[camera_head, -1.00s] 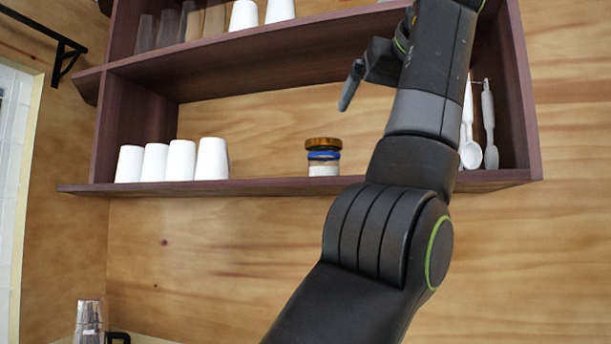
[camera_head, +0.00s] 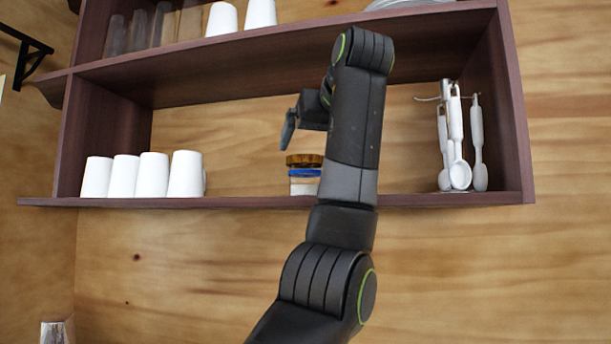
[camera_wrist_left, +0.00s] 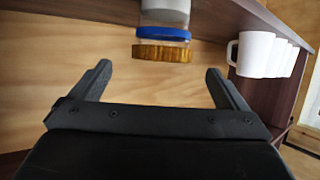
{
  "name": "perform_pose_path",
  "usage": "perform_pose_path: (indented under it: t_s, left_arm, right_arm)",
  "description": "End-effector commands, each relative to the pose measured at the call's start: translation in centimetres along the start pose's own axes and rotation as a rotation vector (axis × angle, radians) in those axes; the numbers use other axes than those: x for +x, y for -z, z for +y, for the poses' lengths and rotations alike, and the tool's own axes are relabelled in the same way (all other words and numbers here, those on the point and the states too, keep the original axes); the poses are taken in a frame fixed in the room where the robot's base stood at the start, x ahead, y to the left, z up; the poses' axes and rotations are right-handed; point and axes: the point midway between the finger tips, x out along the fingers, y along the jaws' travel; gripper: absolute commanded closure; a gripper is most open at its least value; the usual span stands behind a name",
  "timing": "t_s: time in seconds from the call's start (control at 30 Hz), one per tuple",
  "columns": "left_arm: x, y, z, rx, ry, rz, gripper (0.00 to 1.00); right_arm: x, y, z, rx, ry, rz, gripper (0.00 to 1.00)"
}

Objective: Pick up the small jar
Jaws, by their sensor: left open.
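The small jar (camera_head: 304,175) has a brown lid, a blue band and a pale lower part. It stands upright on the lower shelf of the dark wooden rack, its right side partly covered by my left arm. My left gripper (camera_head: 289,130) is just above the lid in the head view, apart from it. In the left wrist view the jar (camera_wrist_left: 163,36) appears upside down, lid towards me, ahead of the gap between the two spread fingers of the empty left gripper (camera_wrist_left: 158,75). My right gripper is not in view.
Several white cups (camera_head: 140,175) stand on the same shelf (camera_head: 245,203) to the left. White utensils (camera_head: 457,145) hang from a stand at the right. The upper shelf (camera_head: 270,40) runs above the gripper. The shelf between cups and jar is clear.

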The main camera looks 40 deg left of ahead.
Motion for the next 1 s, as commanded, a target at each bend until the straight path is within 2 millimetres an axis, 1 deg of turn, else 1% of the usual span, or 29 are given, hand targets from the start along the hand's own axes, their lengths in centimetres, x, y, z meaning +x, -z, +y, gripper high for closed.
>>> perform_pose_path:
  t_s: [0.03, 0.17, 0.27, 0.43, 0.6, 0.73, 0.97, 1.0]
  left_arm:
    - [0.4, 0.2, 0.0, 0.0, 0.001, 0.0, 0.04]
    - [0.9, 0.1, -0.1, 0.0, 0.001, 0.001, 0.04]
    - [1.5, 0.2, -0.1, 0.0, 0.002, 0.0, 0.04]
    - [3.6, 0.7, -0.3, 0.001, 0.004, -0.001, 0.04]
    - [5.4, 0.6, -0.3, 0.0, 0.003, 0.0, 0.04]
    - [6.1, 0.4, -0.2, 0.0, 0.0, 0.001, 0.04]
    - [6.2, 0.3, -0.3, 0.0, 0.0, 0.001, 0.04]
    - [6.1, 0.3, -0.3, 0.0, 0.0, 0.001, 0.08]
  right_arm:
    - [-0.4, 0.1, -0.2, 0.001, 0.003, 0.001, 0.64]
    - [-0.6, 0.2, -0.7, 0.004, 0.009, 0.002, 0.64]
    - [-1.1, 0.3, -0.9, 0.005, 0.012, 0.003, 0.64]
    - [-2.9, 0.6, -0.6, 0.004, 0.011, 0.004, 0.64]
    - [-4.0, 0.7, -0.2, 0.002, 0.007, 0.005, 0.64]
    - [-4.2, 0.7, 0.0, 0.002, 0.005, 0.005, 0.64]
    - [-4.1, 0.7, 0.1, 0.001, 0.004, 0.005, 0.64]
    - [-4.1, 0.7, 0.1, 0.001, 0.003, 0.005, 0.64]
